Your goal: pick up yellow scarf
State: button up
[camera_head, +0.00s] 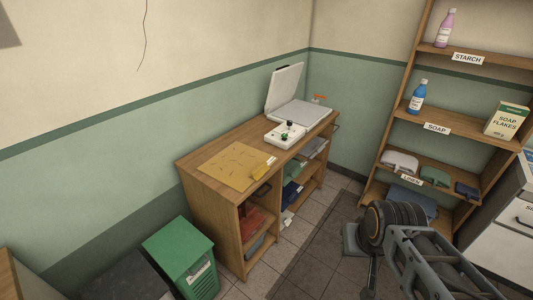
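A flat yellow piece (236,166) with small dark marks lies spread on the left end of the wooden bench top. It looks like the yellow scarf, but its material is hard to tell. My arm rises from the lower right, with a dark ribbed joint well to the right of the bench. I cannot make out any gripper fingers, and nothing of mine touches the yellow piece.
On the wooden bench (211,207) stand a white control box (286,134) and an open white lidded device (299,112). A green bin (180,257) stands at its left front. A shelf unit (397,157) with bottles and folded cloths stands right. Tiled floor lies between.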

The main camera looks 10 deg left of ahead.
aim_at(238, 165)
jog(key=u, duration=0.15)
jog(key=i, duration=0.75)
jog(key=u, duration=1.1)
jog(key=i, duration=0.4)
jog(key=u, duration=0.35)
